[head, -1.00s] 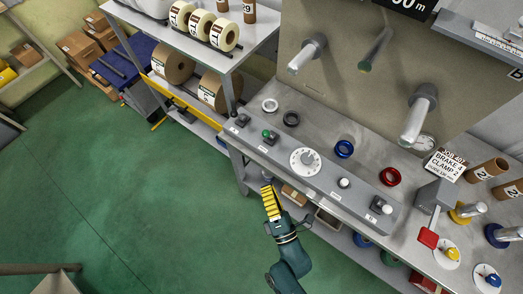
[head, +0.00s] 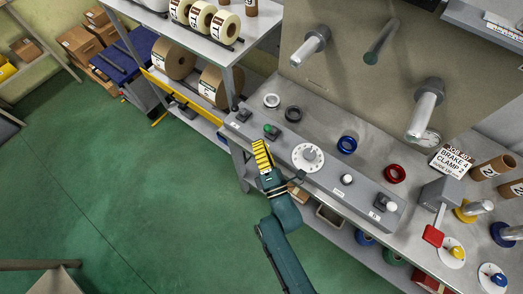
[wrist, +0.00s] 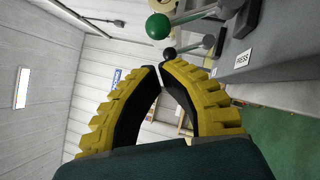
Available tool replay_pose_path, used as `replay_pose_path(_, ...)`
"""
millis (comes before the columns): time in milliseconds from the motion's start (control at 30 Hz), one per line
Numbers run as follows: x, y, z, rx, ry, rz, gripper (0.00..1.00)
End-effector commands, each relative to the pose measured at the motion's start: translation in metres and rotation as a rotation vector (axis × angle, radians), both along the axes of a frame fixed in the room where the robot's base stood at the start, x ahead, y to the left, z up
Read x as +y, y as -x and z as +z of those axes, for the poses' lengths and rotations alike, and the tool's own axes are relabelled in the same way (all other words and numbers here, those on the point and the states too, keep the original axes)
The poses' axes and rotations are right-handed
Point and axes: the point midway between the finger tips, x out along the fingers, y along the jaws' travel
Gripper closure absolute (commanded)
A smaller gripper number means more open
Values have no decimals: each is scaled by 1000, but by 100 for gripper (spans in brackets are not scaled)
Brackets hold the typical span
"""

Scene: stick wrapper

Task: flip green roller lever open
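The green roller lever shows as a green knob (head: 270,130) on the left part of the grey control panel in the head view. In the wrist view its green ball (wrist: 158,26) sits on a grey arm, above and beyond my fingertips. My gripper (head: 259,143) is at the panel's front edge, just below the green knob in the picture. In the wrist view the yellow ribbed fingers of my gripper (wrist: 161,70) curve together and their tips appear to meet. Nothing shows between them, and they look apart from the green ball.
A black-knobbed lever (wrist: 169,54) stands beside the green one. A white dial (head: 308,157) lies right of it on the panel, with a white knob (head: 347,180) farther right. Rings and posts stand behind. The green floor (head: 150,200) at left is clear.

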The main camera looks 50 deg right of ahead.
Motion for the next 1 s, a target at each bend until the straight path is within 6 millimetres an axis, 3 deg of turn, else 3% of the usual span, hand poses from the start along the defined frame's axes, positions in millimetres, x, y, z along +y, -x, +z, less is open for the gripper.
replay_pose_path(200,-16,-4,6,1,-2,0,100)
replay_pose_path(1000,-20,-2,14,8,-70,2,100)
